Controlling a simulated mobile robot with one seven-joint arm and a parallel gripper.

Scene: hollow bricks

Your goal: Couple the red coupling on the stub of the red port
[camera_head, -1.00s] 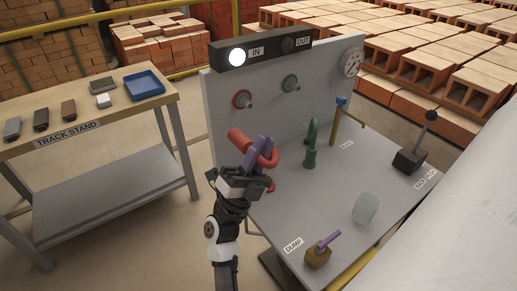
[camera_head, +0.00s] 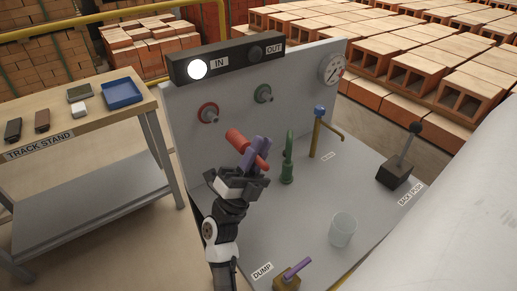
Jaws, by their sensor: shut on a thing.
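My gripper (camera_head: 258,149), with purple fingers, is shut on the red coupling (camera_head: 236,138), a red tubular piece held tilted above the bench. The coupling's far end points up and left. The red port (camera_head: 208,113) is a red ring on the upright grey panel, with a short grey stub (camera_head: 213,120) sticking out. The coupling is to the right of and below the stub in the picture, apart from it. My fingers hide the coupling's middle, and its lower part shows only partly behind them.
A green port (camera_head: 263,93) is right of the red one. A green hooked piece (camera_head: 287,160) stands close right of my gripper. A brass tap (camera_head: 317,133), a clear cup (camera_head: 342,229), a lever (camera_head: 397,169) and a purple-handled block (camera_head: 289,275) are on the bench. A track stand (camera_head: 80,125) is left.

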